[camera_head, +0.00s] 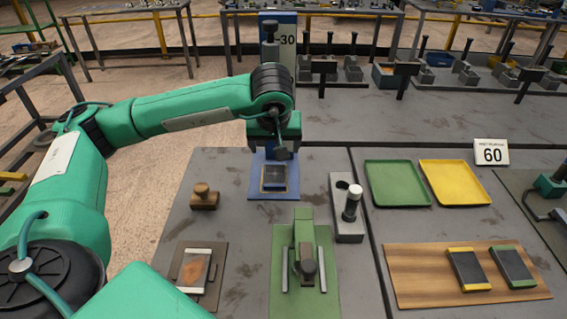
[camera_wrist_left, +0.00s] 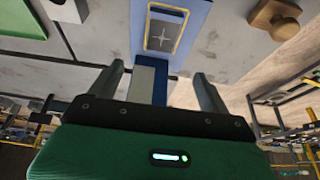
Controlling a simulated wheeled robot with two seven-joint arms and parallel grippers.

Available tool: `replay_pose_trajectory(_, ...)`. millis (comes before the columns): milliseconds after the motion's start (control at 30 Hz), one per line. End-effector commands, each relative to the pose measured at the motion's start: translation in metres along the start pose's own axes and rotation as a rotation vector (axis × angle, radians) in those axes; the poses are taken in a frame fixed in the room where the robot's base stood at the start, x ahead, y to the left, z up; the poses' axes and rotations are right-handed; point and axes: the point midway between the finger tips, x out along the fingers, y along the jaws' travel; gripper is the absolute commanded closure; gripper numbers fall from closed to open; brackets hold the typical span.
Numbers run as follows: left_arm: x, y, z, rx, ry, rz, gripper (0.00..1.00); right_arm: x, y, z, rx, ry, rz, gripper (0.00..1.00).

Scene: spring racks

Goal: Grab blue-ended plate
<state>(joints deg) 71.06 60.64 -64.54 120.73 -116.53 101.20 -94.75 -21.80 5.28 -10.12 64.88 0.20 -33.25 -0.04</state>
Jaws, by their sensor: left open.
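My left gripper (camera_head: 276,147) is open and hangs over a blue fixture (camera_head: 256,190) in the head view. That fixture has a yellow-outlined rectangle (camera_head: 274,178) with a grey middle. In the left wrist view the open fingers of my left gripper (camera_wrist_left: 165,75) point toward the blue fixture (camera_wrist_left: 200,22), and a narrow pale-and-blue strip shows between them. I cannot make out whether that strip is part of a plate. On a wooden board (camera_head: 420,275) lie a yellow-ended plate (camera_head: 468,270) and a green-ended plate (camera_head: 512,267). I cannot clearly identify a blue-ended plate. My right gripper is out of view.
A green tray (camera_head: 397,183) and a yellow tray (camera_head: 455,182) lie near a "60" sign (camera_head: 491,153). A green press (camera_head: 306,245), a grey block with a post (camera_head: 348,215), a wooden stamp (camera_head: 204,197) and a rust-marked plate (camera_head: 194,270) stand around the fixture.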

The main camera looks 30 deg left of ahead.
Motion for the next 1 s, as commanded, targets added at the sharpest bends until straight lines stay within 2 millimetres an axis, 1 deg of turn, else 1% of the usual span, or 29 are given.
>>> replay_pose_trajectory(67, 0.009, -0.001, 0.000, -0.001, -0.003, -0.002, 0.20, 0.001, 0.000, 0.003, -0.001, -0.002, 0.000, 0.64)
replay_pose_trajectory(300, 0.056, -0.001, 0.001, 0.000, -0.005, -0.005, 0.20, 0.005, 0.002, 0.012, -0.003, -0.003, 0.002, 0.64)
replay_pose_trajectory(400, 0.071, -0.001, 0.001, -0.001, -0.004, -0.003, 0.20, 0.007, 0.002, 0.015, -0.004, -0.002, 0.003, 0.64)
replay_pose_trajectory(500, 0.081, -0.001, 0.001, 0.000, -0.002, -0.002, 0.20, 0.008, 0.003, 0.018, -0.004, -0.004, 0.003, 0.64)
replay_pose_trajectory(667, 0.089, -0.001, 0.002, 0.000, -0.003, -0.001, 0.20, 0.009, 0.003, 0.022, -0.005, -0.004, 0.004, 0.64)
replay_pose_trajectory(767, 0.101, -0.002, 0.004, 0.000, -0.003, -0.003, 0.20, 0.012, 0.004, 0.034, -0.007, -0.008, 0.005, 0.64)
replay_pose_trajectory(833, 0.112, -0.003, 0.007, 0.001, -0.005, -0.003, 0.20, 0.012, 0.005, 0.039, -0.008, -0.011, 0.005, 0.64)
replay_pose_trajectory(900, 0.123, -0.003, 0.007, -0.001, -0.003, -0.003, 0.20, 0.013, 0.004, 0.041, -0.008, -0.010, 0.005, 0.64)
replay_pose_trajectory(1000, 0.133, -0.003, 0.007, -0.001, -0.003, -0.002, 0.20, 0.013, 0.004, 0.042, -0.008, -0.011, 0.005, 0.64)
